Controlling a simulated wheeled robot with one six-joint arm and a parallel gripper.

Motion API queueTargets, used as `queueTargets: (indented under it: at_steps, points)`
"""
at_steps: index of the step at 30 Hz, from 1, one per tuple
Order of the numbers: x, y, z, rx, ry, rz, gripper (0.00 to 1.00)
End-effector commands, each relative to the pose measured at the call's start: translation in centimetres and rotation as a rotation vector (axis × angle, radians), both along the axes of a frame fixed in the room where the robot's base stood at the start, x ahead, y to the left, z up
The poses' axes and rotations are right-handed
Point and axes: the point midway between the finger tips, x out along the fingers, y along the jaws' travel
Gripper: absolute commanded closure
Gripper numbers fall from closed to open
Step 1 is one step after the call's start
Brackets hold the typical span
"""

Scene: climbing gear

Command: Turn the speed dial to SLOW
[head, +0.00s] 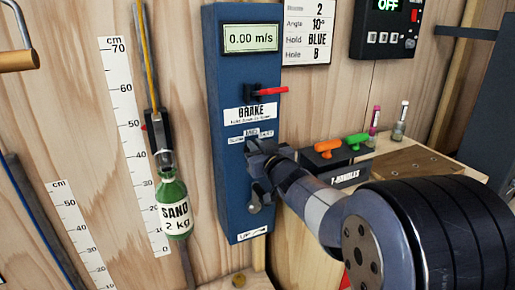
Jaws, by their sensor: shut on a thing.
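The blue brake panel (226,180) is mounted upright on the wooden wall. Its display (251,38) reads 0.00 m/s. My gripper (256,168) is at the panel's front, below the BRAKE label (250,114), shut on the speed dial. The gripper covers the dial, so its pointer and setting cannot be seen. Small white dial labels (251,134) show just above the gripper, too small to read surely.
A red lever (270,90) sticks out above the BRAKE label. A green SAND 2 kg bottle (174,207) hangs left of the panel. A black T-handles box (335,163) with orange and green handles stands on the wooden bench to the right, near my arm.

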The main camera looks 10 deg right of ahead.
Motion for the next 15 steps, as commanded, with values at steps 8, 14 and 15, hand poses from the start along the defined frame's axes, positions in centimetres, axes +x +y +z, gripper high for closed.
queueTargets:
  at_steps: [8,14,15]
  points:
    - [-0.11,0.55,-0.43,-0.198,-0.041,0.000,1.00]
    - [-0.21,1.01,-0.60,-0.367,-0.075,0.000,1.00]
    - [-0.22,1.07,-0.64,-0.400,-0.081,0.000,1.00]
